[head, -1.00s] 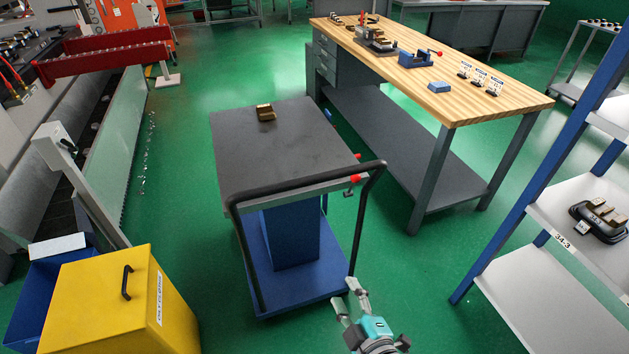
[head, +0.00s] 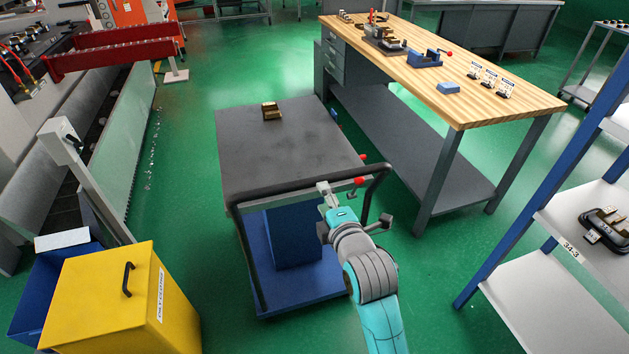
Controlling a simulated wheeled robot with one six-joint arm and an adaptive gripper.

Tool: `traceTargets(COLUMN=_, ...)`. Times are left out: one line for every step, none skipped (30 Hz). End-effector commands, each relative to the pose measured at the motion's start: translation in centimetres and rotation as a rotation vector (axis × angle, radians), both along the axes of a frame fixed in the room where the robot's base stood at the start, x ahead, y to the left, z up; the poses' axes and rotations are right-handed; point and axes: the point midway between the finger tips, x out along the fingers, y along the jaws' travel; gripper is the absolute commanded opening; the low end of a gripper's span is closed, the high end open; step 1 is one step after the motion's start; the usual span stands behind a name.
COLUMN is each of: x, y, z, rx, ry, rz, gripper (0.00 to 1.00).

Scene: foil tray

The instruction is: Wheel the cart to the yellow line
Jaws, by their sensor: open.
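The cart (head: 290,150) stands on the green floor in the middle of the head view. It has a dark grey top, a blue column and a blue base (head: 300,288). A small brass-coloured block (head: 271,111) lies near the far edge of its top. Its black push handle (head: 268,198) faces me. My gripper (head: 325,191) is open at the middle of the handle bar, overlapping it in the picture. I cannot tell whether the fingers touch the bar. My wrist and arm hide part of the handle's right side and the cart's near right corner.
A wooden-topped workbench (head: 520,108) stands close to the right of the cart. A yellow box (head: 100,300) is at the lower left. A blue-and-white shelf rack (head: 560,270) is at the right. Green floor (head: 215,65) is clear beyond the cart.

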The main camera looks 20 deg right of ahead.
Motion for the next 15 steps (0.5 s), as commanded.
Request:
traceTargets(x=0.9, y=0.0, z=-0.1, rx=0.0, ry=-0.001, rz=0.0, gripper=0.52)
traceTargets(x=1.5, y=0.0, z=-0.2, rx=0.001, ry=0.0, rz=0.0, gripper=0.52)
traceTargets(x=2.2, y=0.0, z=-0.4, rx=0.001, ry=0.0, rz=0.0, gripper=0.52)
traceTargets(x=2.7, y=0.0, z=-0.4, rx=0.001, ry=-0.001, rz=0.0, gripper=0.52)
traceTargets(x=3.3, y=0.0, z=-0.6, rx=0.001, ry=0.0, rz=0.0, gripper=0.52)
traceTargets(x=4.0, y=0.0, z=-0.7, rx=0.001, ry=-0.001, rz=0.0, gripper=0.52)
traceTargets(x=4.5, y=0.0, z=-0.8, rx=0.001, ry=-0.001, rz=0.0, gripper=0.52)
traceTargets(x=4.9, y=0.0, z=-0.9, rx=0.001, ry=0.0, rz=0.0, gripper=0.52)
traceTargets(x=5.5, y=0.0, z=-1.1, rx=0.001, ry=0.0, rz=0.0, gripper=0.52)
traceTargets(x=6.0, y=0.0, z=-1.1, rx=0.001, ry=0.0, rz=0.0, gripper=0.52)
traceTargets(x=6.4, y=0.0, z=-1.2, rx=0.001, ry=-0.001, rz=0.0, gripper=0.52)
traceTargets(x=6.8, y=0.0, z=-1.3, rx=0.001, ry=0.0, rz=0.0, gripper=0.52)
traceTargets(x=7.1, y=0.0, z=-1.4, rx=0.002, ry=-0.001, rz=0.0, gripper=0.52)
traceTargets(x=7.4, y=0.0, z=-1.4, rx=0.002, ry=-0.001, rz=0.0, gripper=0.52)
traceTargets(x=7.7, y=0.0, z=-1.5, rx=0.002, ry=0.0, rz=0.0, gripper=0.52)
